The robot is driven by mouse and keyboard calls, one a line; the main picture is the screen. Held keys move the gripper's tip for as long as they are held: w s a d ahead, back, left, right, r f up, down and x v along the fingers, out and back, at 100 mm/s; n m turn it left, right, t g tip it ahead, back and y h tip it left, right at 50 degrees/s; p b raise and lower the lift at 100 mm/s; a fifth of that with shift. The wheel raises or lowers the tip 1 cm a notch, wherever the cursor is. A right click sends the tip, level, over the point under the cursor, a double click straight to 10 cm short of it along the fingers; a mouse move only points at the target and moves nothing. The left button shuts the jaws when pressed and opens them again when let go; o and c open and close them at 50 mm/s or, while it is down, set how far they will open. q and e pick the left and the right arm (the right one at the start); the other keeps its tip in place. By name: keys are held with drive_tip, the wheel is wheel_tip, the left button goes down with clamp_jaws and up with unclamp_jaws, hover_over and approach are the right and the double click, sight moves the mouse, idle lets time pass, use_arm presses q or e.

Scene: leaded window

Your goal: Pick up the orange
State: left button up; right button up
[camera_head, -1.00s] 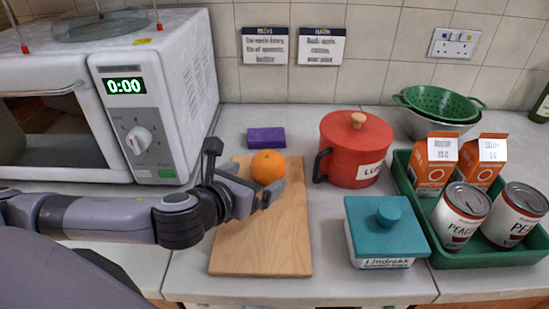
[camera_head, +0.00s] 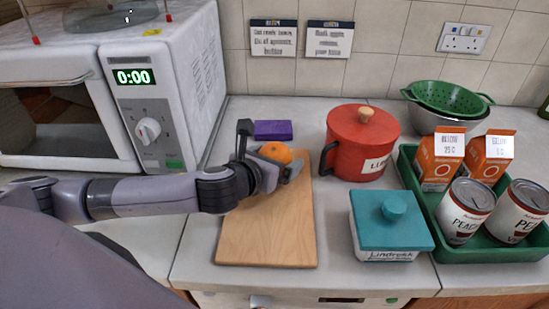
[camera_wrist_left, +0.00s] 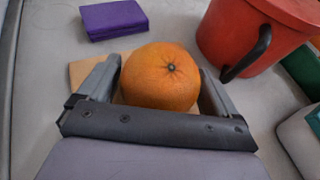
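The orange (camera_head: 275,154) is at the far end of the wooden chopping board (camera_head: 268,228). My left gripper (camera_head: 277,168) is at the orange from the near side. In the left wrist view the orange (camera_wrist_left: 161,77) sits between the two fingers of the left gripper (camera_wrist_left: 160,88), one on each side. The fingers look open, with only narrow gaps to the fruit; whether either one touches it is hard to tell. The underside of the orange is hidden. My right gripper is not in view.
A purple block (camera_head: 273,130) lies behind the board. A red lidded pot (camera_head: 361,145) stands close to the right, its black handle towards the board. A teal-lidded box (camera_head: 391,222) and a green tray (camera_head: 425,205) with cartons and cans are further right. A microwave (camera_head: 150,100) stands left.

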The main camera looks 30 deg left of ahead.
use_arm(q)
drive_tip(key=c, duration=0.8)
drive_tip(key=shift+r, duration=0.1)
